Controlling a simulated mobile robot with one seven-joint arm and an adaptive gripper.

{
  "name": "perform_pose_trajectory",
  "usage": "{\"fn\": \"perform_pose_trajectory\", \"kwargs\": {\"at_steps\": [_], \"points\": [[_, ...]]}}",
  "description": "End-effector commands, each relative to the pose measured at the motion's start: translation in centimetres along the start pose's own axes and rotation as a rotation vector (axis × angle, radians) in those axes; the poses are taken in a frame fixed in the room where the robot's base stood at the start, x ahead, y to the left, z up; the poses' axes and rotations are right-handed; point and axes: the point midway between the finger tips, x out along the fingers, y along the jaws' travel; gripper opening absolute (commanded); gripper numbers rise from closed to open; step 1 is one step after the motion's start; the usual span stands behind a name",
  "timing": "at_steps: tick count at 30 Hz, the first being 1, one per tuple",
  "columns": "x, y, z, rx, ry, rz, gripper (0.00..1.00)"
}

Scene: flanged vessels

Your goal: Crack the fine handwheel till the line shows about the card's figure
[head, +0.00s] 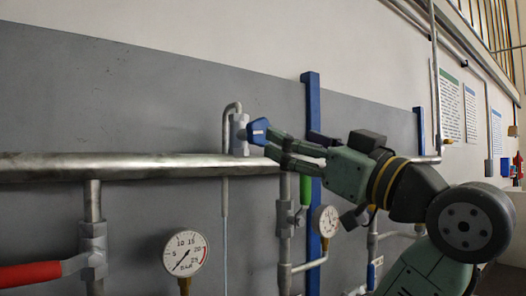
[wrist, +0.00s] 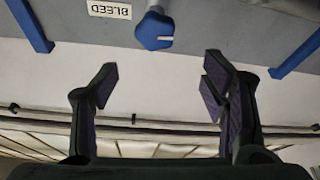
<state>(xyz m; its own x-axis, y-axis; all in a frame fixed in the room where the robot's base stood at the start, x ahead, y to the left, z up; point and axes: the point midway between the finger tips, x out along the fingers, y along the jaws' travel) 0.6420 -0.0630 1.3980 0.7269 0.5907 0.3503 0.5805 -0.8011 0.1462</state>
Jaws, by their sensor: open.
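A blue handwheel (head: 258,131) sits on a valve body (head: 239,134) above the big horizontal pipe. In the wrist view the handwheel (wrist: 155,32) is beyond my fingertips, near the top middle, with an upside-down label "BLEED" (wrist: 109,9) beside it. My gripper (head: 273,147) is open and empty, its fingers pointing at the handwheel; in the wrist view a gap shows between the fingers (wrist: 160,82) and the wheel. A round pressure gauge (head: 186,253) has its needle low on the scale. A second gauge (head: 326,221) is too small to read. I cannot make out the card.
The large pipe (head: 120,167) runs along the grey panel. A red lever (head: 30,275) is at lower left and a green handle (head: 305,190) hangs below my fingers. A blue post (head: 312,100) stands behind my gripper. Posters (head: 450,105) hang at the right.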

Motion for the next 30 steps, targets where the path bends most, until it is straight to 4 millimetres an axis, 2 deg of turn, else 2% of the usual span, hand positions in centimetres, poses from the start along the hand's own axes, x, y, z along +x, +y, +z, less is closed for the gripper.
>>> {"fn": "perform_pose_trajectory", "kwargs": {"at_steps": [1,3,8,11,21,25,30], "points": [[0.1,-0.1,1.0,0.017,0.015,-0.001,0.67],[0.1,0.2,1.7,0.029,0.025,0.006,0.67],[0.9,0.5,2.0,0.039,0.031,0.013,0.67],[2.2,0.5,1.8,0.040,0.030,0.011,0.67],[8.6,0.5,1.5,0.039,0.029,0.010,0.67],[10.2,0.6,1.6,0.039,0.030,0.011,0.67],[11.0,0.6,1.7,0.038,0.030,0.013,0.67]]}}
